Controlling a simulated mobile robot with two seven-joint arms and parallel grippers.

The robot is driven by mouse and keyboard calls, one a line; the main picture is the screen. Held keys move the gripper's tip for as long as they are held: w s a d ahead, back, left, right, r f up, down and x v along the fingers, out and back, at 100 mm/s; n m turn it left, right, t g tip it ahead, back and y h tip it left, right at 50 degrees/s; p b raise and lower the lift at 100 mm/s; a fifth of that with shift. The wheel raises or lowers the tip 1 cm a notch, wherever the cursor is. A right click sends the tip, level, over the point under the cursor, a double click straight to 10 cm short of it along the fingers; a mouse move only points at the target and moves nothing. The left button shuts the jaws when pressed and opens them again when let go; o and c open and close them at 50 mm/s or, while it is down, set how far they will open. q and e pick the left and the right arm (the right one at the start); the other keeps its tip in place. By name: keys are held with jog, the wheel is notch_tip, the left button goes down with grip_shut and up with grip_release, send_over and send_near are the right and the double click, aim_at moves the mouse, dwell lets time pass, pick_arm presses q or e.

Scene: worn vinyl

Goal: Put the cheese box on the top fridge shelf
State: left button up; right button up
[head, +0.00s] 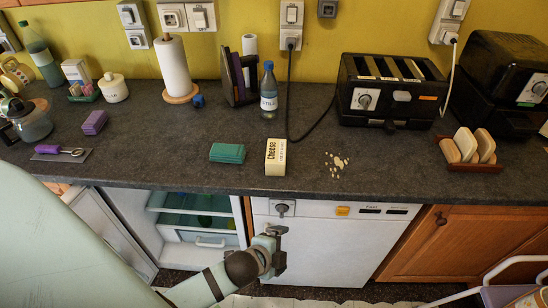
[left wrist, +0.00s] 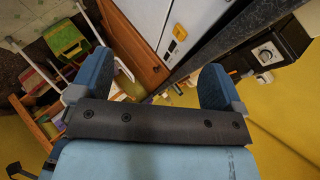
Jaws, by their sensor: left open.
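The cheese box (head: 276,157) is a cream box with black "Cheese" lettering. It sits on the dark counter (head: 330,178) near its front edge, right of a green block. The fridge (head: 249,215) is under the counter with its door (head: 108,238) open to the left. Its top shelf (head: 165,209) shows partly, with greenish items around it. My left gripper (head: 277,240) is below the counter edge, in front of the white appliance and just right of the fridge opening, apart from the box. In the left wrist view my left gripper (left wrist: 157,82) is open and empty. My right gripper is out of view.
A green block (head: 228,153) lies left of the cheese box, and crumbs (head: 337,164) lie to its right. A labelled bottle (head: 268,90) and a toaster (head: 390,92) stand behind. A white appliance (head: 335,245) is right of the fridge. A white drawer (head: 208,241) is below the shelf.

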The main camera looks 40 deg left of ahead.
pick_arm(q)
jog(key=w+a+r+m+y, duration=0.5)
jog(key=w+r+m, duration=0.3)
jog(key=m, duration=0.3)
jog(key=m+t+y, duration=0.1)
jog(key=m+y, duration=0.2)
jog(key=m, duration=0.1)
send_near(277, 150)
jog(key=shift+m, duration=0.3)
jog(key=x, duration=0.8)
jog(key=shift+f+p, duration=0.15)
jog(key=shift+p, duration=0.15)
jog(key=c, duration=1)
jog(key=shift+c, duration=0.8)
